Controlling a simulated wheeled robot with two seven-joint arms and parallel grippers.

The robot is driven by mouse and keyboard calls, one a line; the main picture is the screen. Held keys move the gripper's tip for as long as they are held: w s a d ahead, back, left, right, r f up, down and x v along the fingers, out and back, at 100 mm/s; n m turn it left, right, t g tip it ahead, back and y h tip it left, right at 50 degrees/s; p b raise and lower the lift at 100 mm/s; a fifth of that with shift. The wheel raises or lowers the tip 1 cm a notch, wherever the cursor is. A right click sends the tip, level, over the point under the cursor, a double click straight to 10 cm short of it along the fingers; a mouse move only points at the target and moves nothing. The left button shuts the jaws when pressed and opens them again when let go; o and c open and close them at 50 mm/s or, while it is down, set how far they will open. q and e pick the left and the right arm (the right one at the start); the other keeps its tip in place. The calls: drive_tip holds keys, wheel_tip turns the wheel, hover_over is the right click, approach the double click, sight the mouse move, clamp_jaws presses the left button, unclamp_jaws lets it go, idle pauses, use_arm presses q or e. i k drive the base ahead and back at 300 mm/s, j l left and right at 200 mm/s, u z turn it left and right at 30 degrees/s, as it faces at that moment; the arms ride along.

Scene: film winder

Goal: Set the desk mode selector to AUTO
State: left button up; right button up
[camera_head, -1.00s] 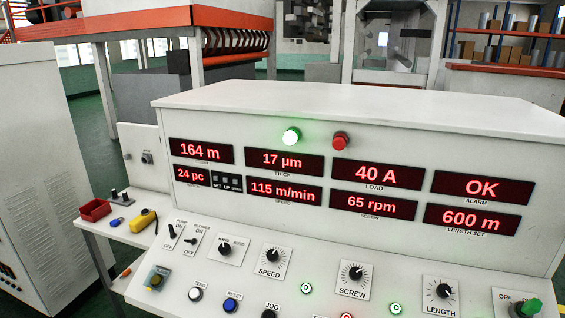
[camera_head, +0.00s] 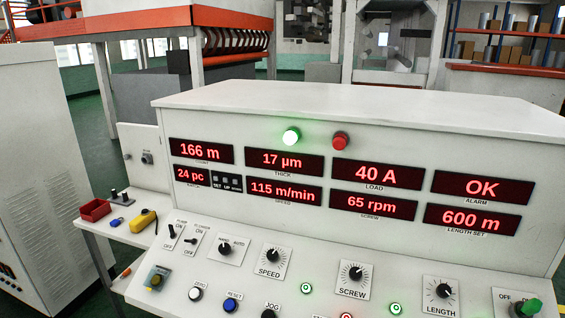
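The desk mode selector (camera_head: 225,249) is a black knob on a white plate marked HAND at left and AUTO at right. It sits on the sloped desk panel (camera_head: 200,276), between the blower switch (camera_head: 192,240) and the SPEED knob (camera_head: 272,255). Its pointer is too small to read for certain. Neither of my grippers shows in the head view.
The display housing (camera_head: 345,105) rises behind the panel, with red readouts, a lit green lamp (camera_head: 291,136) and a red lamp (camera_head: 340,141). A side shelf at left holds a red bin (camera_head: 95,209) and a yellow tool (camera_head: 143,221). Space above the panel is clear.

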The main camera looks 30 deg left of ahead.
sight(224, 248)
drive_tip(key=u, duration=1.45)
